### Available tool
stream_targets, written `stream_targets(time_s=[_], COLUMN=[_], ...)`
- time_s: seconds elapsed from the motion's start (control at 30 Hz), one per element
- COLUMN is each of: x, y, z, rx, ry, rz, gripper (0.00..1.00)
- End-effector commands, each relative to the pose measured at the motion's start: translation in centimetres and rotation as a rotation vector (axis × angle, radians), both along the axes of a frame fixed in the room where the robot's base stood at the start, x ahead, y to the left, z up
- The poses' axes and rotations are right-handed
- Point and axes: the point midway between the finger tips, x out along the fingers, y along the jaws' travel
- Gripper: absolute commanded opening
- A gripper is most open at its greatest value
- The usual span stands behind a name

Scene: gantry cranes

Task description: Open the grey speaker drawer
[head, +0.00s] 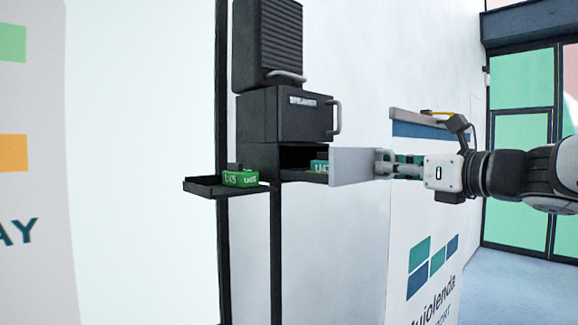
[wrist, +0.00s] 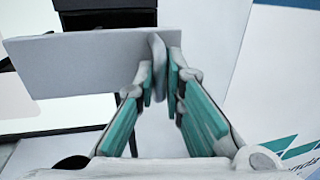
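The grey drawer front (head: 352,166) stands out to the right of a dark opening below a black unit marked "SPEAKER" (head: 290,118). The drawer is partly out, and a teal-green box (head: 320,165) shows inside it. The drawer front also shows as a pale panel in the wrist view (wrist: 85,62). Its upright handle (wrist: 158,65) lies between the teal-padded fingers. My gripper (head: 393,165) is closed around this handle; it also shows in the wrist view (wrist: 160,82). The fingers hide part of the handle in the head view.
A small black tray (head: 205,188) holding a green box (head: 240,179) sticks out left of the drawer. Another ribbed black unit (head: 268,45) with a handle is on top. A white sign board (head: 410,215) stands close behind my gripper. Floor is clear at lower right.

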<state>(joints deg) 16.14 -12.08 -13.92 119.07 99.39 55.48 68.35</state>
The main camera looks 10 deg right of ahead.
Motion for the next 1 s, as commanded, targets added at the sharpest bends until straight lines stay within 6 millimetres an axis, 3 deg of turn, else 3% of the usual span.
stream_targets(time_s=[0.3,0.47,1.0], x=[0.0,-1.0,-9.7], y=[0.0,-0.5,-4.5], z=[0.0,0.0,0.0], rx=[0.001,0.001,0.000], ry=[0.000,0.000,-0.001], rz=[0.000,0.000,-0.001], gripper=[0.17,0.17,0.17])
